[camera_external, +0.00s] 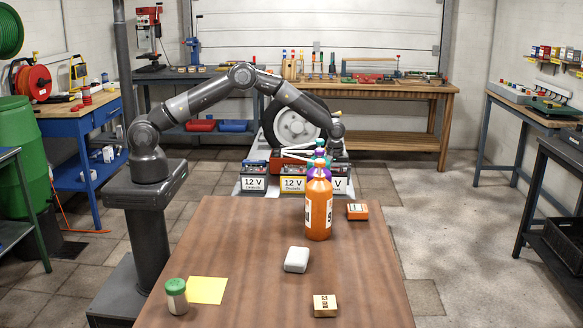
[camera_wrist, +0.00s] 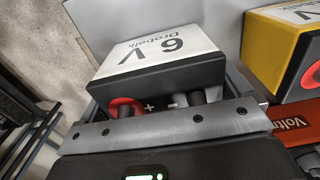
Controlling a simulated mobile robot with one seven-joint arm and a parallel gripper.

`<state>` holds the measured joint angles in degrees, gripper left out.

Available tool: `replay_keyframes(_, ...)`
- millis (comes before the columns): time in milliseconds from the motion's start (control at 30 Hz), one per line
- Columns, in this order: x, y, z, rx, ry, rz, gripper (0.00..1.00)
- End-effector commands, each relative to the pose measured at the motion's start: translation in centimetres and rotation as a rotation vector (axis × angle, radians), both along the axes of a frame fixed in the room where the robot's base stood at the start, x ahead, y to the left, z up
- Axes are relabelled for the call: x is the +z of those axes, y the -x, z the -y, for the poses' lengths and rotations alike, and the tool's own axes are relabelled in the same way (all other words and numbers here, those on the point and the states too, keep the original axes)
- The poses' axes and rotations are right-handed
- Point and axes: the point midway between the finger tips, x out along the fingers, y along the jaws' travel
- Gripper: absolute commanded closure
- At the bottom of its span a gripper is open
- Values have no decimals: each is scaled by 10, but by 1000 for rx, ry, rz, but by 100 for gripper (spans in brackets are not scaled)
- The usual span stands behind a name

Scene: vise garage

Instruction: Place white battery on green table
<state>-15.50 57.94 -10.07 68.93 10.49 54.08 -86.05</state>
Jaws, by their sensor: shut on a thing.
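A dark battery with a white label reading "6 V" (camera_wrist: 165,48) fills the middle of the wrist view, with a red and a dark terminal near my gripper. My gripper (camera_wrist: 165,80) is shut on this battery, with a grey finger along each side. In the external view my arm reaches past the brown table, and its end is partly hidden behind tall bottles. A table with a dark greenish frame (camera_external: 32,210) is cut off at the left edge; I cannot tell whether it is the green table.
A yellow-labelled battery (camera_wrist: 262,40) stands close to the right of the held one. An orange bottle (camera_external: 318,212) stands on the brown table (camera_external: 235,245). A wheel (camera_external: 293,123) is behind the batteries. Open floor (camera_external: 475,250) lies at the right.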

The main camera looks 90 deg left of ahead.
Motion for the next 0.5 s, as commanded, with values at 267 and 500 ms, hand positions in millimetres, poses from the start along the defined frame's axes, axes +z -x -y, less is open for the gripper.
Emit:
replay_keyframes(267,2,-1,0,0,-1,5,63)
replay_keyframes(500,-1,0,0,1,-1,1,0)
